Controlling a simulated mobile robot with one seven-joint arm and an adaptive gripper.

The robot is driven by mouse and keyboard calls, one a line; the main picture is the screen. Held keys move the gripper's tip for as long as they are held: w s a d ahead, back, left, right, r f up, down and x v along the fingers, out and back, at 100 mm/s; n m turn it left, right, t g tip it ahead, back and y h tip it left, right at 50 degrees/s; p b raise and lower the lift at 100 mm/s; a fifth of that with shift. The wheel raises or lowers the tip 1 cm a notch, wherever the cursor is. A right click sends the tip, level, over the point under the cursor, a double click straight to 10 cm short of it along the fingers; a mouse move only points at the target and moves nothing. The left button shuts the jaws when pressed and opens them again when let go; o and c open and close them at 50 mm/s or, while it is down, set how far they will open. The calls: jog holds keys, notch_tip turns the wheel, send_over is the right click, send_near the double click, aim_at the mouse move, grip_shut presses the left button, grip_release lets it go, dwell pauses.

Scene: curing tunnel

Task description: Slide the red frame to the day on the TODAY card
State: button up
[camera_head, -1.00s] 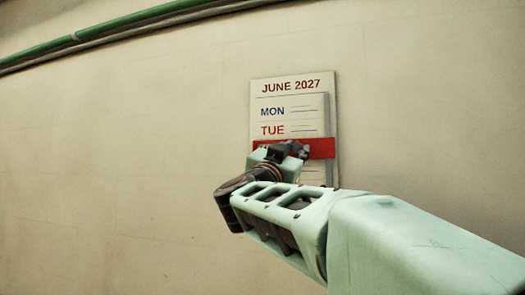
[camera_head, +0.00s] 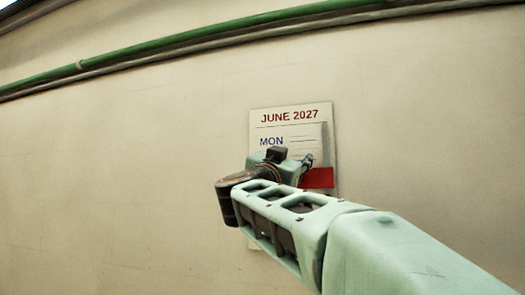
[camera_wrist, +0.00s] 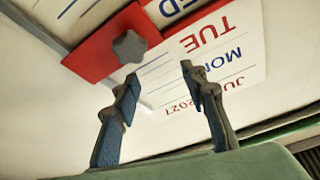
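The wall calendar (camera_head: 290,116) reads JUNE 2027 with MON below; my gripper and arm hide much of its lower part in the head view. In the wrist view the calendar (camera_wrist: 235,65) appears turned over, with MON, TUE and part of WED showing. The red frame (camera_head: 318,178) lies just below TUE and borders the WED row in the wrist view (camera_wrist: 88,57). It carries a grey star-shaped knob (camera_wrist: 129,47). My gripper (camera_wrist: 160,72) is open and empty; the knob appears just beyond its left fingertip, not between the fingers. No TODAY card is in view.
A green pipe (camera_head: 200,38) and a grey pipe run along the wall above the calendar. The bare wall (camera_head: 110,180) left of the calendar is clear.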

jog(key=shift+r, duration=2.2)
